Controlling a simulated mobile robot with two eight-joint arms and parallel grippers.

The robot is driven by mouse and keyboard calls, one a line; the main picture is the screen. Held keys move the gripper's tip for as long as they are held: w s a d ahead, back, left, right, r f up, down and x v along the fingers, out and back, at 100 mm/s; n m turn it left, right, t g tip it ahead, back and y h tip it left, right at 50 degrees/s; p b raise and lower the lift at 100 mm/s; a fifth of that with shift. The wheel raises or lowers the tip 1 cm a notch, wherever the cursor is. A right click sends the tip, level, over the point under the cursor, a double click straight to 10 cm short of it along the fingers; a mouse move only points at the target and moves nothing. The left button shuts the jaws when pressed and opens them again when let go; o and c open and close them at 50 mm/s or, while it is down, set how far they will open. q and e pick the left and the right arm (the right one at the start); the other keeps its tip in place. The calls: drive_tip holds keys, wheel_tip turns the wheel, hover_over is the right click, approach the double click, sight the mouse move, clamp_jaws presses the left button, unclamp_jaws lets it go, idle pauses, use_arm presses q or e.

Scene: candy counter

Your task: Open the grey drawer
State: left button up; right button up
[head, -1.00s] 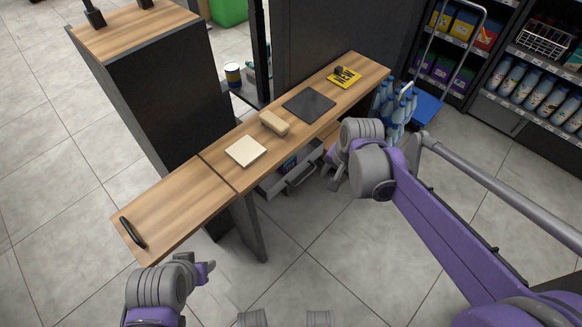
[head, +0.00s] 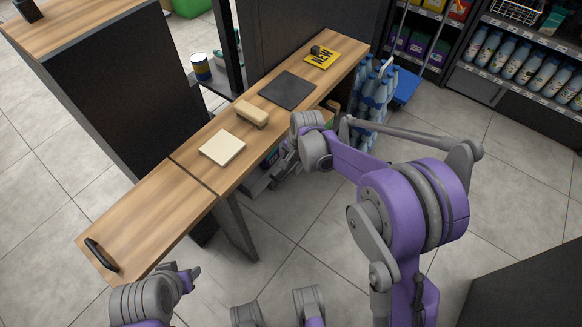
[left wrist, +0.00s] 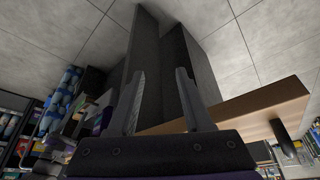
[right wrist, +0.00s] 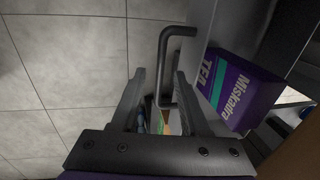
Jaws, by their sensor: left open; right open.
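The grey drawer (head: 258,184) sits under the wooden counter and stands partly out. In the right wrist view its grey wall (right wrist: 207,32) and bar handle (right wrist: 165,62) show, with a purple tea box (right wrist: 240,90) inside. My right gripper (head: 280,166) is open at the drawer front and covers part of it in the head view. In the right wrist view the handle lies between the fingertips of the right gripper (right wrist: 160,78); I cannot tell whether they touch it. My left gripper (head: 189,277) is open and empty near the counter's left end, away from the drawer.
The wooden counter (head: 150,205) carries a cream block (head: 222,148), a tan brush-like item (head: 252,113), a dark mat (head: 288,90) and a yellow sign (head: 322,55). Bottles (head: 372,95) stand right of it. Floor in front (head: 310,215) is clear.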

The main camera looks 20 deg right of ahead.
drive_tip(key=shift+w+a+f, duration=0.1)
drive_tip(key=shift+f, duration=0.55)
clamp_jaws()
idle(1.0)
